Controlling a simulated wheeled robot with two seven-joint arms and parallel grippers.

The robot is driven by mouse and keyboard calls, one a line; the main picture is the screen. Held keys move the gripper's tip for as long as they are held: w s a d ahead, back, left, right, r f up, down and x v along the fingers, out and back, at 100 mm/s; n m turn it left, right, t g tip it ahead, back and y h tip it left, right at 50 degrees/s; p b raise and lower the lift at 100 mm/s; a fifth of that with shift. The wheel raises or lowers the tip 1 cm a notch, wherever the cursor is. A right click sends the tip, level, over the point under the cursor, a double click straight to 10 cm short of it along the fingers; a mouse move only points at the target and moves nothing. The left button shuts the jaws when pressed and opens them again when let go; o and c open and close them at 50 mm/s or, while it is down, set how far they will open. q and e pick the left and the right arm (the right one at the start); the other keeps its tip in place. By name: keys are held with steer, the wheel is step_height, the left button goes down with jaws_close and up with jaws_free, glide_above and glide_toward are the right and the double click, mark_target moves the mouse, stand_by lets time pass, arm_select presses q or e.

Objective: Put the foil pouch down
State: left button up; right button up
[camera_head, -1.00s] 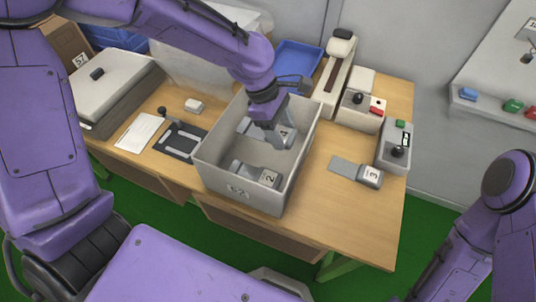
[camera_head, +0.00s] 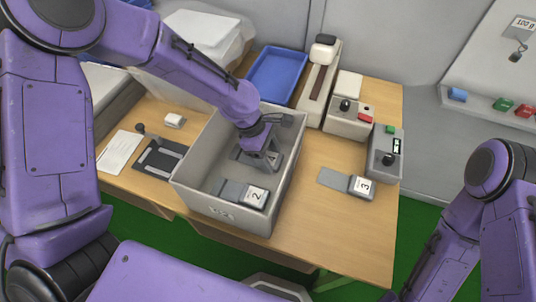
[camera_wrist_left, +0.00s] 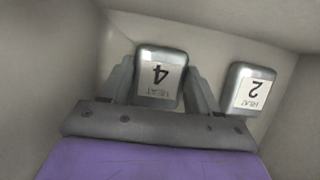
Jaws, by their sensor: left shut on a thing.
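My left gripper (camera_head: 266,160) reaches down inside a grey box (camera_head: 284,205). It is shut on a foil pouch labelled HEAT 4 (camera_wrist_left: 160,72), which sits between the two fingers in the left wrist view. In the head view the gripper mostly hides this pouch, and I cannot tell whether it touches the box floor. Another foil pouch, labelled 2 (camera_head: 255,197), lies in the box near its front wall; it also shows to the right in the left wrist view (camera_wrist_left: 251,92). My right gripper is out of view.
A third pouch, labelled 3 (camera_head: 361,186), lies on the table (camera_head: 325,225) right of the box. A black fixture (camera_head: 160,158) and white sheet (camera_head: 119,151) lie left. A blue tray (camera_head: 278,73), sealer (camera_head: 318,84) and control boxes (camera_head: 350,119) stand behind and right.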

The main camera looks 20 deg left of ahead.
arm_select(q)
steer(key=shift+s, duration=0.1)
steer(key=o, duration=1)
steer(key=shift+o, duration=0.2)
steer(key=p+v, duration=0.1)
steer(key=v, duration=1.1)
steer(key=shift+r, duration=0.15)
